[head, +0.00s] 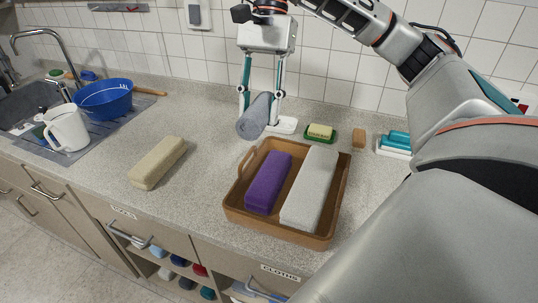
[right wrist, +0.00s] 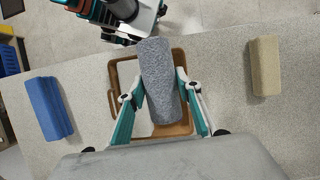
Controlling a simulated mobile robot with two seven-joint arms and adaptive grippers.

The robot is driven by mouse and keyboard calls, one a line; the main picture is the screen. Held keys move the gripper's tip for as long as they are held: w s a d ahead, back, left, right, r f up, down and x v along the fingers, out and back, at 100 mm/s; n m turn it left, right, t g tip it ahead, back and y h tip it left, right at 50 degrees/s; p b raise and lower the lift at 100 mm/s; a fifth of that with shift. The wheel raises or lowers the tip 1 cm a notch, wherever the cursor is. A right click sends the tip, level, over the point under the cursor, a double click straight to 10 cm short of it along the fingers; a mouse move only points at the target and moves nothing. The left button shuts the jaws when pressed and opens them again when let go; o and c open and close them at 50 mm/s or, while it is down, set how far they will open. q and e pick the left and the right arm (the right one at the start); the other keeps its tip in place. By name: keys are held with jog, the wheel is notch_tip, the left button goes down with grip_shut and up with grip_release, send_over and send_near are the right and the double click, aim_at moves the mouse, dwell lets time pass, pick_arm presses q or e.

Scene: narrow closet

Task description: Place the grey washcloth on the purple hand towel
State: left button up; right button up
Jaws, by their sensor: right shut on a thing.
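The grey washcloth (head: 254,117) is a rolled bundle. My right gripper (head: 262,112) is shut on it and holds it above the counter, behind the tray's left back corner. In the right wrist view the washcloth (right wrist: 161,82) lies between the two teal fingers and covers much of the tray. The purple hand towel (head: 268,184) lies folded in the left half of the brown tray (head: 234,214), with its top bare. In the right wrist view the washcloth hides it. I cannot make out my left gripper.
A long pale grey towel (head: 311,188) fills the tray's right half. A beige towel (head: 158,163) lies to the left, with clear counter between. A green soap dish (head: 320,133) and a brush (head: 395,143) stand behind. A blue towel (right wrist: 48,108) shows in the wrist view.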

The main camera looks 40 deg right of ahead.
jog(key=shift+d+r, duration=0.2)
jog(key=shift+r, duration=0.1)
jog(key=shift+f, duration=0.25)
jog(key=b, duration=0.2)
send_over(261, 190)
jog(key=d, duration=0.1)
jog(key=f, duration=1.4)
jog(key=shift+w+d+f, duration=0.1)
jog(key=shift+w+f, duration=0.15)
jog(key=shift+w, duration=0.1)
jog(key=shift+f, duration=2.3)
jog(key=shift+f, duration=0.1)
jog(key=o, duration=1.1)
jog(key=shift+c, duration=0.2)
